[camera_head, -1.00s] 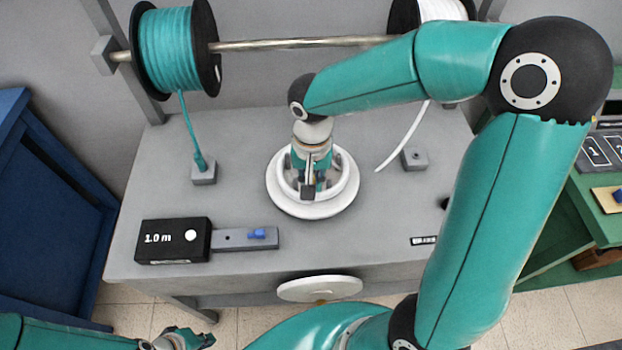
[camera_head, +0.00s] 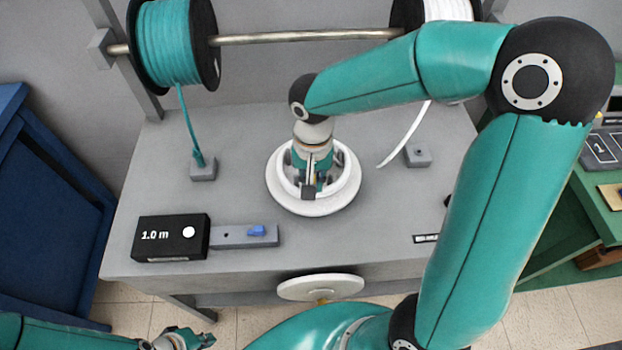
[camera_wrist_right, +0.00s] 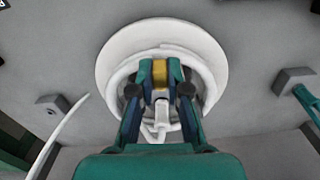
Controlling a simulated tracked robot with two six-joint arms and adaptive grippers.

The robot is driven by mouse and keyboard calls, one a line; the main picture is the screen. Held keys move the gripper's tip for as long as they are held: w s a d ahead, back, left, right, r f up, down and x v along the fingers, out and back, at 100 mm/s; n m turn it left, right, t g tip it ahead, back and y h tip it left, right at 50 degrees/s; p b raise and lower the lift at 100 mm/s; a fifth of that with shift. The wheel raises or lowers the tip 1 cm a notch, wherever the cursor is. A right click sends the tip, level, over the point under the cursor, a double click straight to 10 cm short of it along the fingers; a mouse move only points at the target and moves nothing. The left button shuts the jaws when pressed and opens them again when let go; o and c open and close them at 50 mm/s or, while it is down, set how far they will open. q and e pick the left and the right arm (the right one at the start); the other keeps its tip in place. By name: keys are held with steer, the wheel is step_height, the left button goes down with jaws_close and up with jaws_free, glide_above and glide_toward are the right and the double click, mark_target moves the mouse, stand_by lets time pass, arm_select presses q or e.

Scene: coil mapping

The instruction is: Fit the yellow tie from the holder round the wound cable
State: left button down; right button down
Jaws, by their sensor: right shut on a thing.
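My right gripper (camera_head: 309,188) reaches down into the white round winder (camera_head: 285,205) on the grey bench. In the right wrist view its fingertips are shut on the yellow tie (camera_wrist_right: 159,72), which sits between them over the winder. The white wound cable (camera_wrist_right: 127,75) lies in the winder round the fingers, partly hidden by them. I cannot tell whether the tie touches the cable. A loose white cable end (camera_head: 395,150) hangs at the right of the winder. My left gripper (camera_head: 186,339) is low at the bottom left, away from the bench, its jaws partly cut off.
A teal cable spool (camera_head: 168,45) and a white one (camera_head: 440,12) hang on a rod behind. The teal cable runs to a grey block (camera_head: 203,171). A black 1.0 m box (camera_head: 170,238) and a slider with a blue piece (camera_head: 258,231) stand front left. A white disc (camera_head: 320,287) is at the front.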

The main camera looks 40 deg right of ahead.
steer(key=shift+s+f+b, duration=0.1)
steer(key=shift+f+b, duration=0.55)
steer(key=shift+b, duration=0.15)
stand_by(1.1)
steer(key=c, duration=1.1)
jaws_free()
